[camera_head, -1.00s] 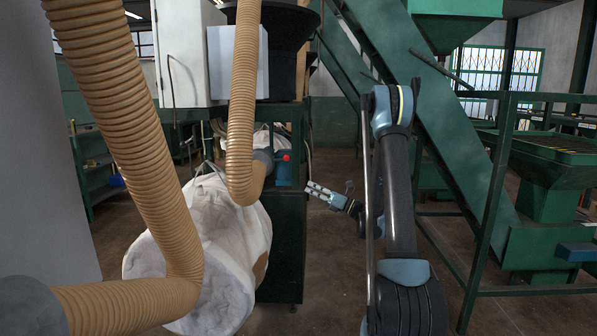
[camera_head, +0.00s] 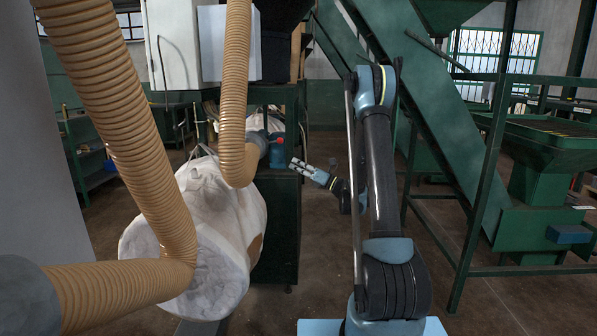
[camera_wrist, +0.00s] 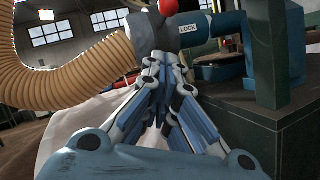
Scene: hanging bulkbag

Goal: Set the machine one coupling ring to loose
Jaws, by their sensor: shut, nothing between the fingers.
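A blue coupling body (camera_wrist: 205,27) shows in the wrist view, with a white LOCK label (camera_wrist: 188,30) on it. A red ball knob (camera_wrist: 172,5) is at the top edge. A dark grey collar (camera_wrist: 146,35) joins the body to the tan hose. In the head view the blue coupling (camera_head: 277,154) sits at the hose's end on the green stand. My gripper (camera_head: 293,163) is just right of and slightly below it. In the wrist view my gripper (camera_wrist: 166,62) is shut and empty, its tips pointing at the coupling's underside. I cannot tell whether they touch it.
A tan corrugated hose (camera_head: 236,110) runs down to the coupling; another (camera_head: 120,130) crosses the left foreground. Green conveyor framing (camera_head: 440,130) stands to the right. Some floor between is clear.

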